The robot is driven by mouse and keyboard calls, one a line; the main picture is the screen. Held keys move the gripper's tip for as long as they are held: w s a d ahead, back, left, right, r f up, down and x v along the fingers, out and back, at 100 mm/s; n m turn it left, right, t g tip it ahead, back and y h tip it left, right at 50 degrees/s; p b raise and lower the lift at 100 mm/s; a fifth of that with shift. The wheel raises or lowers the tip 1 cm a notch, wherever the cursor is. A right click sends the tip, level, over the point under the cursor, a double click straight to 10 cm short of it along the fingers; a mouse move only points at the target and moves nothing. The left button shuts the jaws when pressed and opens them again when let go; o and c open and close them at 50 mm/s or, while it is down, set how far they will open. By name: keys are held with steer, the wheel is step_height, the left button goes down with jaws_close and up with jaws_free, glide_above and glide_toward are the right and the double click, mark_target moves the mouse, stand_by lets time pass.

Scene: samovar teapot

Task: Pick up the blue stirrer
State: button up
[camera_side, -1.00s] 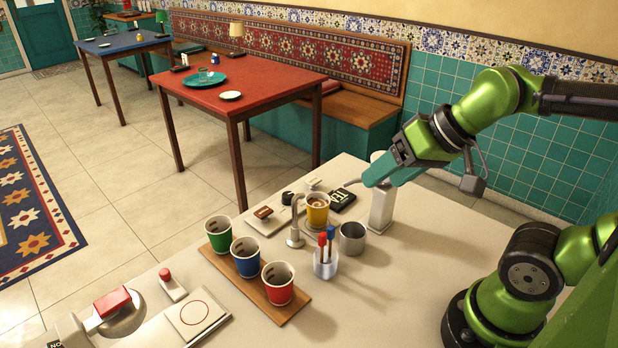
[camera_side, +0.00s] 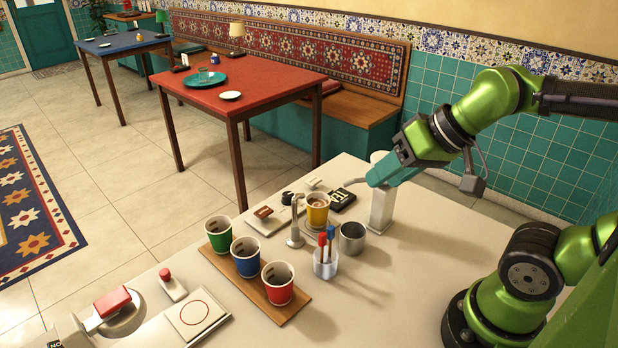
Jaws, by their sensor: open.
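The blue stirrer (camera_side: 331,234) stands in a clear cup (camera_side: 326,268) beside a red stirrer (camera_side: 322,241). Its blue top sticks up above the cup's rim, and its lower part is seen through the cup wall. My gripper (camera_side: 371,181) has teal fingers and is open. It is up and to the right of the stirrer cup, apart from it, near the top of a white post. I see no object between its fingers, though the near finger hides most of the gap.
A metal cup (camera_side: 352,239) stands close right of the stirrers. A yellow cup (camera_side: 317,211) is behind them, next to a curved metal spout (camera_side: 295,228). A wooden tray (camera_side: 295,308) with green, blue and red cups lies left. The counter's right front is clear.

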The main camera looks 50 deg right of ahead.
steer(key=n+g+h, duration=0.1)
steer(key=n+g, duration=0.5)
steer(key=n, duration=0.8)
glide_above(330, 237)
step_height(330, 237, down, 3)
steer(key=d+n+g+h, duration=0.1)
steer(key=n, duration=0.7)
steer(key=f, duration=1)
steer(key=shift+w+f, duration=0.3)
steer(key=shift+f, duration=0.05)
step_height(330, 237, down, 5)
steer(key=shift+s+a+f, duration=0.1)
steer(key=shift+a+f, duration=0.05)
jaws_close()
